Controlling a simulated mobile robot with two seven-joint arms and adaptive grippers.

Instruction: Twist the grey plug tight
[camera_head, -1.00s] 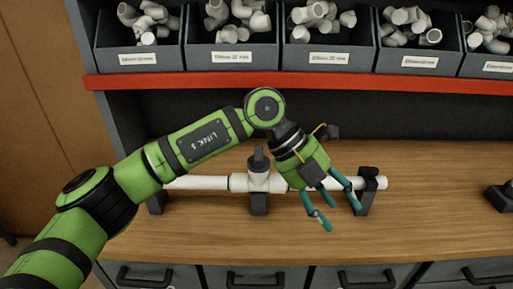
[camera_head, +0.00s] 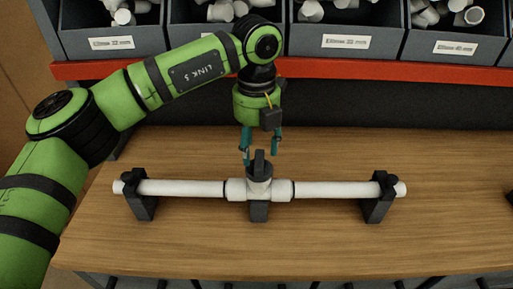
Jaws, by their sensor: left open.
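The grey plug (camera_head: 259,166) stands upright with its raised grip in the top of a white tee fitting (camera_head: 258,188). The tee sits midway along a white pipe (camera_head: 335,189) that lies level across the bench. My left gripper (camera_head: 261,153) points down just above the plug. Its teal fingers are open, and the plug's grip shows between and just below the fingertips. I cannot tell whether the fingers touch the plug. My right gripper is not in view.
Dark stands (camera_head: 378,201) hold the pipe at both ends and under the tee. Labelled bins (camera_head: 350,40) of white fittings stand behind, above a red shelf edge (camera_head: 330,71). The wooden bench (camera_head: 310,245) is clear in front.

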